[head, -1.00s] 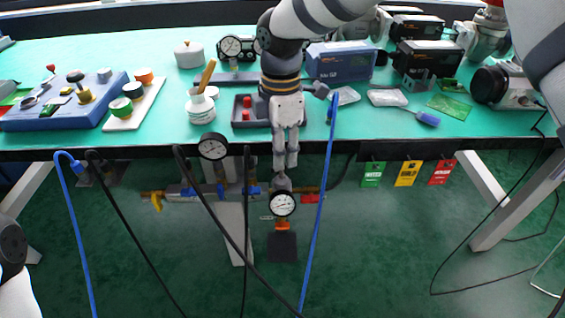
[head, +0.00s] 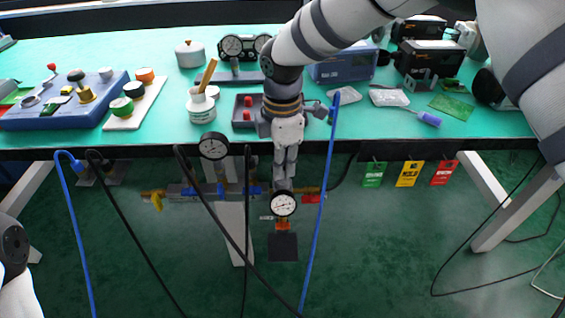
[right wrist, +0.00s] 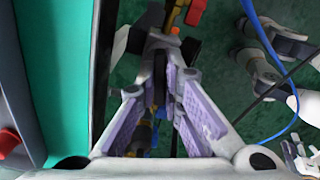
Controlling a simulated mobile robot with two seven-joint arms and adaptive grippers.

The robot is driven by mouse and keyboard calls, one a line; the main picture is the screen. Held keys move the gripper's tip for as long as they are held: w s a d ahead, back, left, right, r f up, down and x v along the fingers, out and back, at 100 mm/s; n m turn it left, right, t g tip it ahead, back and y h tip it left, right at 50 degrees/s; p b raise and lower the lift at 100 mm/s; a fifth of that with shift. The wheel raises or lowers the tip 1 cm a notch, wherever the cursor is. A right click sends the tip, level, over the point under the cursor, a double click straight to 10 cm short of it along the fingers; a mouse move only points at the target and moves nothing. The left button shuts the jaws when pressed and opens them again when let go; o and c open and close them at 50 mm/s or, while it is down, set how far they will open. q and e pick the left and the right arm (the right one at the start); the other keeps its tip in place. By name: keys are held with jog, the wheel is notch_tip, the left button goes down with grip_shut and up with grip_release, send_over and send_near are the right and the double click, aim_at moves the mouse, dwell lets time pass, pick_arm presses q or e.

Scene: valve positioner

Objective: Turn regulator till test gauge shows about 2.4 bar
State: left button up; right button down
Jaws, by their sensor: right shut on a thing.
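My right gripper (head: 284,184) reaches down in front of the bench edge. It is shut on the regulator knob (right wrist: 160,78), which its fingers largely hide. In the right wrist view, the purple-padded fingers (right wrist: 168,85) converge on this dark part. A round white-faced gauge (head: 284,204) sits just below the fingertips.
Black hoses and a blue hose (head: 325,170) hang close around the pipe run. A yellow valve handle (head: 153,196) is at its left end. Green, yellow and red tags (head: 407,174) hang from the bench edge. The green bench top (head: 120,55) holds boxes, tools and a blue panel (head: 65,105).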

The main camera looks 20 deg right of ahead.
pick_arm(q)
jog(key=shift+r, duration=0.1)
pick_arm(e)
jog(key=shift+r+m+p, duration=0.15)
jog(key=shift+m+p, duration=0.25)
jog(key=shift+m, duration=0.6)
jog(key=m, duration=0.2)
jog(key=shift+m+p, duration=0.3)
jog(key=shift+p, duration=0.05)
pick_arm(q)
jog(key=shift+w+r+t+p, duration=0.4)
jog(key=shift+w+r+t, duration=0.1)
jog(key=shift+w+r, duration=0.75)
pick_arm(e)
jog(key=m, duration=0.5)
jog(key=shift+f+m, duration=0.2)
jog(key=shift+m, duration=0.1)
jog(key=shift+s, duration=0.1)
jog(key=c, duration=1.7)
grip_release()
